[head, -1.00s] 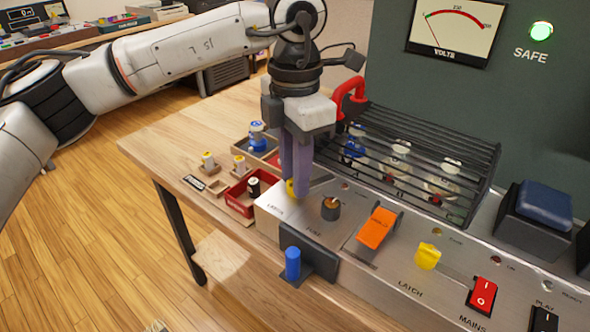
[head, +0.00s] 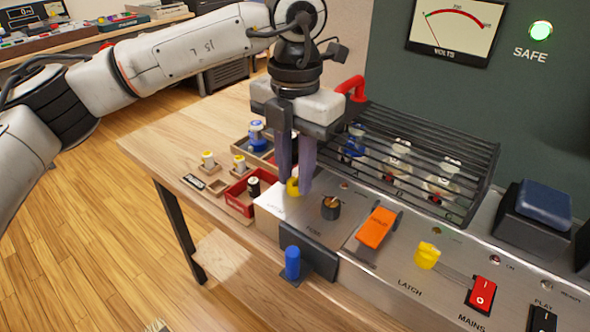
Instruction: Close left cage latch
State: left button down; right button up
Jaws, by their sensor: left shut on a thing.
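The left latch is a yellow knob (head: 293,187) on the metal panel's left end, beside the lettering there, in the head view. My left gripper (head: 295,184) points straight down over it. Its two purple-grey fingers are shut on the yellow knob, one on each side, and hide part of it. The black barred cage (head: 420,150) lies low over several glass tubes, with a red handle (head: 350,88) at its left end just behind my gripper. A second yellow latch (head: 427,256) stands at the panel's right, above the word LATCH. My right gripper is not in view.
An orange switch (head: 376,228), a dark round knob (head: 331,208) and a red mains switch (head: 481,294) stand on the panel. A blue peg (head: 292,263) is at its front. A red box (head: 241,194) and small tubes are to the left. The back-left tabletop is clear.

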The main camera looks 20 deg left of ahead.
aim_at(295, 178)
pick_arm(q)
jog(key=c, duration=1.5)
grip_release()
notch_tip(295, 178, up, 10)
jog(key=shift+r+p, duration=0.2)
jog(key=shift+p, duration=0.6)
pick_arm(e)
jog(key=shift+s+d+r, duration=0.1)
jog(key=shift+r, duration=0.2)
